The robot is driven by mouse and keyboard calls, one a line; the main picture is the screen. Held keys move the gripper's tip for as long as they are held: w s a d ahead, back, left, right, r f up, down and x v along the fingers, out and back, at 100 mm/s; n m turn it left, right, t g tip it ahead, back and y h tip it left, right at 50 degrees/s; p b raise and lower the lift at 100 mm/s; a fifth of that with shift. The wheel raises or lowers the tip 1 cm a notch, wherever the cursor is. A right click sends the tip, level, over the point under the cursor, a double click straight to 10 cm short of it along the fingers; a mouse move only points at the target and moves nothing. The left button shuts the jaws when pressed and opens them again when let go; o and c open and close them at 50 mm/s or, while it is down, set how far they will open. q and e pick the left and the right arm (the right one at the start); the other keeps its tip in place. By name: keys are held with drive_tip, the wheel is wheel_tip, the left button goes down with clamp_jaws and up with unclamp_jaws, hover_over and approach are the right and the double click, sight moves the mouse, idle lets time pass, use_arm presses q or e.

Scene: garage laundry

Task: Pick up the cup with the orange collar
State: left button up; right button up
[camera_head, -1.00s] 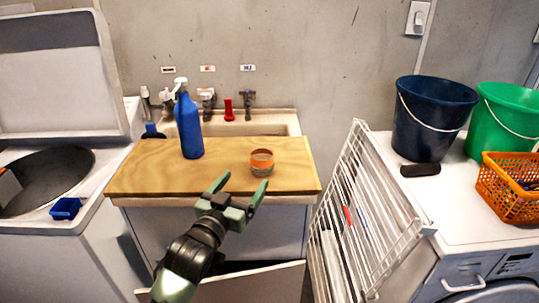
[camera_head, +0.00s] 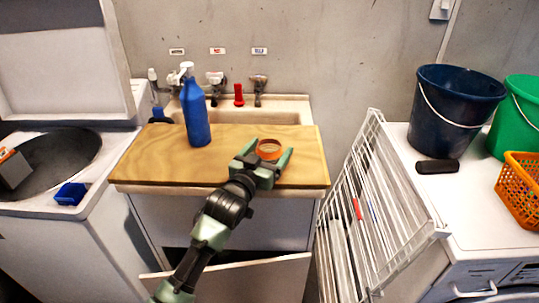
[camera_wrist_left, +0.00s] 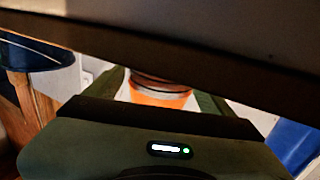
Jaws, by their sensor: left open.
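The cup with the orange collar (camera_head: 269,149) stands on the wooden board over the sink, near its right end. My left gripper (camera_head: 268,152) is open, with its fingers reaching to either side of the cup. The gripper's body hides the cup's lower part in the head view. In the left wrist view the cup's orange collar (camera_wrist_left: 160,96) shows between the green fingers, with a darker part above it. I cannot tell whether the fingers touch it. My right gripper is not in view.
Taps line the wall behind the sink. A white drying rack (camera_head: 365,210) leans right of the board. Dark blue (camera_head: 450,110) and green (camera_head: 518,120) buckets stand further right.

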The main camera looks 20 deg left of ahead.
use_arm(q)
drive_tip(key=c, duration=1.4)
